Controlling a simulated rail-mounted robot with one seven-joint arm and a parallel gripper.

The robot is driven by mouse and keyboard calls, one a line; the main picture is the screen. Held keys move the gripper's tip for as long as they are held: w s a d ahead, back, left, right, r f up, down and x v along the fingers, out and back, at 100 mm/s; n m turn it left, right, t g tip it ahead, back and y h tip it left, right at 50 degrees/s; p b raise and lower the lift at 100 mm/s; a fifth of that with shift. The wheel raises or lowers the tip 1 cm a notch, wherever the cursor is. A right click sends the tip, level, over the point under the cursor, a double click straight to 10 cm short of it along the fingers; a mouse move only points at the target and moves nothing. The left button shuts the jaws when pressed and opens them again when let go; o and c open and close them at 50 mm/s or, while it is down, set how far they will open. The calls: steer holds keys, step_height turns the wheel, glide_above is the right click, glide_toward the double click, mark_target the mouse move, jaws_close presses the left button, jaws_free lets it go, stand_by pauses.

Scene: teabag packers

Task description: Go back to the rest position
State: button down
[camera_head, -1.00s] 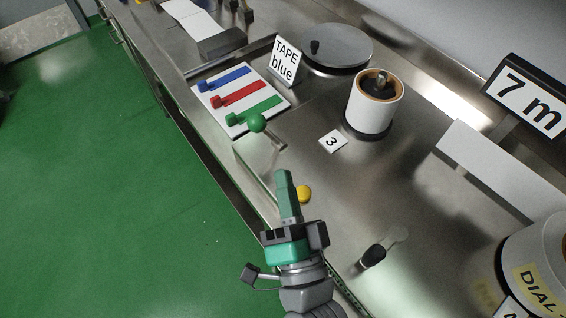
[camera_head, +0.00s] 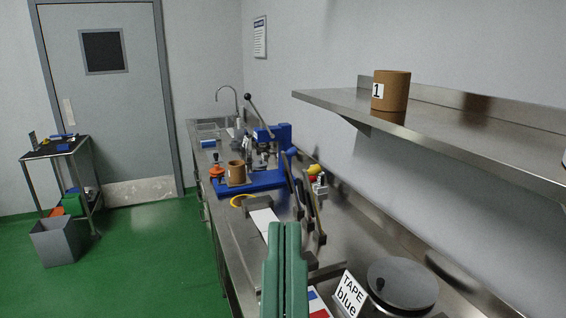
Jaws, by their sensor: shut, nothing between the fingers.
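My gripper (camera_head: 286,232) shows at the bottom middle, with its two green fingers pointing up and away, side by side. It is shut and nothing shows between the fingers. It is over the near part of the steel bench (camera_head: 345,240), apart from the things there. It hides part of the board with coloured bars (camera_head: 318,304), which shows only at the lower edge.
A sign reading "TAPE blue" (camera_head: 349,295) and a round steel lid (camera_head: 402,284) stand at the right. Dark upright levers (camera_head: 313,215) and a blue press (camera_head: 262,180) stand farther along. A shelf (camera_head: 470,123) juts from the wall. Green floor (camera_head: 150,270) lies open at left.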

step_height(320, 180, up, 35)
steer(key=p, duration=3.2)
steer(key=shift+a, duration=0.2)
